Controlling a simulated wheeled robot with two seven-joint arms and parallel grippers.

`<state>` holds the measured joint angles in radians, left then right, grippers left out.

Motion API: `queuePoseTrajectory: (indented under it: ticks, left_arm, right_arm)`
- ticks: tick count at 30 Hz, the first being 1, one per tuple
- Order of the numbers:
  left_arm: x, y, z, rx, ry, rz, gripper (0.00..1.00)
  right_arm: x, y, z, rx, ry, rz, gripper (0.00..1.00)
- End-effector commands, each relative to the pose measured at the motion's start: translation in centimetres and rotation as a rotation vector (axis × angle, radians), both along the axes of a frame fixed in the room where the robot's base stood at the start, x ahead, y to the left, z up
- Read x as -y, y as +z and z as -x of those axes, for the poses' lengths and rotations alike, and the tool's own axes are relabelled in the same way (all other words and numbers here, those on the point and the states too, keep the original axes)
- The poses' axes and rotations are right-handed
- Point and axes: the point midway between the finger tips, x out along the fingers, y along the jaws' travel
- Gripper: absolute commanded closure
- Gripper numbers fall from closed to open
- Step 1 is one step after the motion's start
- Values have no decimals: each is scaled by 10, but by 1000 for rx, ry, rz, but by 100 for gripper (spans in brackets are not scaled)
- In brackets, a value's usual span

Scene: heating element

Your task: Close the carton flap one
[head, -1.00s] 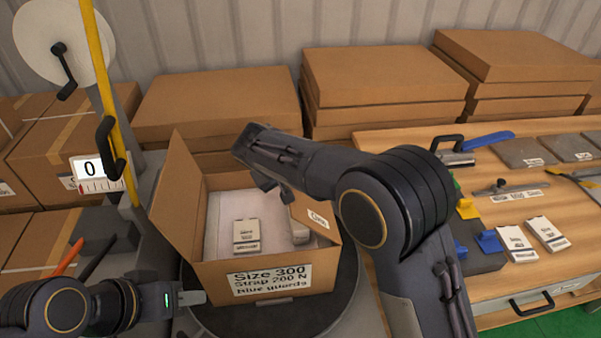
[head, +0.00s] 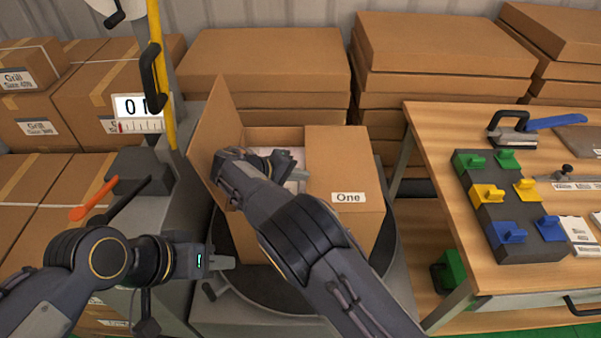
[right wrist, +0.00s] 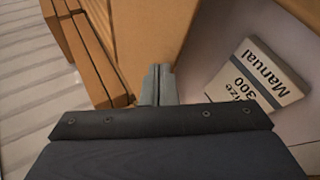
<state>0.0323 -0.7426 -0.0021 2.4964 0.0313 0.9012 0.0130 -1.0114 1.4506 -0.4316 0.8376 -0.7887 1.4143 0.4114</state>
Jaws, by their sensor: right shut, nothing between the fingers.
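The open carton (head: 364,231) stands on a round dark turntable. Its flap labelled One (head: 342,170) lies over the right part of the opening. The left flap (head: 216,120) stands up, tilted outward. My right arm reaches across the carton, hiding much of its front and interior. My right gripper (head: 232,158) is beside the left flap. In the right wrist view its fingers (right wrist: 158,84) are shut and empty, close to a cardboard panel (right wrist: 152,35). A white manual (right wrist: 256,75) shows inside the carton. My left gripper (head: 222,262) is left of the carton; its finger gap is unclear.
A yellow post (head: 161,90) with a scale display (head: 138,108) stands behind left. Stacked boxes (head: 265,70) line the back. A wooden bench (head: 440,135) at right holds a block with coloured clips (head: 510,215) and a blue-handled tool (head: 555,121).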

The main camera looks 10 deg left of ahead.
Motion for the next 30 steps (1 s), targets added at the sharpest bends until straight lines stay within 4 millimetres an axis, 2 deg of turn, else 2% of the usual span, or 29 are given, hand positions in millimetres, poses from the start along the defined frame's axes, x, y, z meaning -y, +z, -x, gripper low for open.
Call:
queuePoseTrajectory:
  ticks: [1,6,22,26,30]
  left_arm:
    - [0,-6,0,0,0,0,64]
    - [0,-11,0,0,0,0,64]
    - [0,-12,0,0,0,0,64]
    - [0,-14,0,0,0,0,64]
    - [0,-18,0,0,0,0,64]
  right_arm:
    - [0,-7,0,0,0,0,100]
    - [0,-13,0,-1,0,-2,100]
    - [1,-19,2,-12,0,-2,100]
    - [1,-14,2,-11,0,-2,100]
    - [0,8,1,-1,0,-5,100]
